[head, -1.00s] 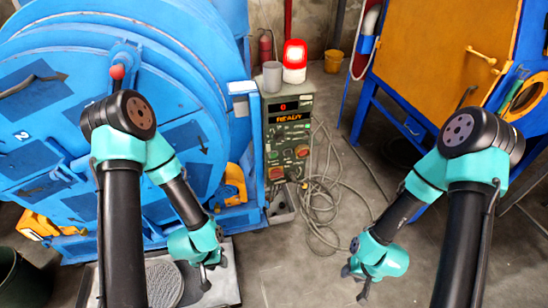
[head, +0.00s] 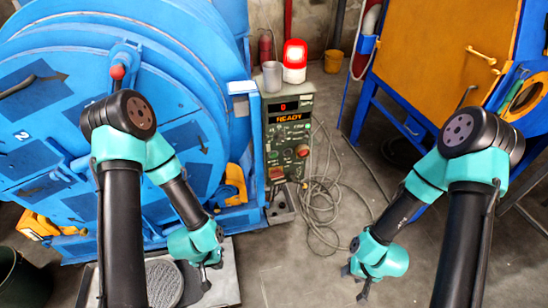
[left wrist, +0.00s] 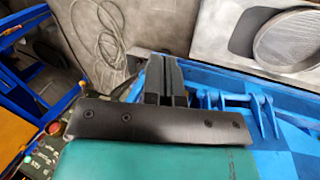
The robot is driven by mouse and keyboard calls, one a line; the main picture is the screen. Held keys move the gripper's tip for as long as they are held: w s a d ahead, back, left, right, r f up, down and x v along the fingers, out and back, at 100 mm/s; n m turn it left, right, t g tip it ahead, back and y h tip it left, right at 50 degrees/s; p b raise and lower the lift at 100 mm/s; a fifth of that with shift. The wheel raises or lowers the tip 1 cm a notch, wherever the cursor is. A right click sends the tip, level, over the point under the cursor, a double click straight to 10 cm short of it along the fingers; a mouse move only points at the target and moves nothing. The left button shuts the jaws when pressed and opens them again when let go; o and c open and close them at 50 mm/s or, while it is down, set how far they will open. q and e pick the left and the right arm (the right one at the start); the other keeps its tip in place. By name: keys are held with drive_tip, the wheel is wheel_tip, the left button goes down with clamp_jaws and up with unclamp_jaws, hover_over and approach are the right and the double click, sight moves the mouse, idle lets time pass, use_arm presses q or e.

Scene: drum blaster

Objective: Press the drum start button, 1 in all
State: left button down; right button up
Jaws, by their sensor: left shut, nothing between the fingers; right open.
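The control panel (head: 288,135) is a dark green box beside the drum, with a lit display (head: 289,118) reading READY. A red knob (head: 302,151) and an orange-red button (head: 276,173) show on its face. Labels are too small to tell which is the start button. In the left wrist view a red button (left wrist: 54,128) and a small green light (left wrist: 27,158) show on the panel. My left gripper (head: 205,283) is shut and empty, pointing down, below and left of the panel, apart from it. My right gripper (head: 356,284) is open and empty over the floor at the right.
The big blue drum machine (head: 185,100) fills the left. An orange cabinet (head: 440,45) on blue legs stands right.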

sight(274, 155)
idle(0.7)
use_arm(q)
drive_tip(key=w+d+m+t, duration=0.3)
drive_tip(key=w+d+m, duration=0.1)
drive_tip(key=w, duration=0.6)
drive_tip(key=w+d+m+t+h, duration=0.1)
drive_tip(key=w+d+m+t, duration=0.3)
drive_tip(key=w, duration=0.5)
drive_tip(key=w+d+m+t, duration=0.2)
drive_tip(key=w+d+m, duration=0.25)
drive_tip(key=w, duration=0.55)
drive_tip(key=w+d+r+m+t+h, duration=0.2)
drive_tip(key=w+d+r+m+t, duration=0.2)
drive_tip(key=w+d+m, duration=0.2)
drive_tip(key=shift+w+d+r, duration=0.25)
drive_tip(key=shift+w+r, duration=0.1)
drive_tip(key=shift+w, duration=0.4)
drive_tip(key=shift+w, duration=0.1)
drive_tip(key=w+a, duration=0.3)
drive_tip(key=w, duration=0.5)
drive_tip(key=shift+w, duration=0.2)
drive_tip(key=shift+w, duration=0.25)
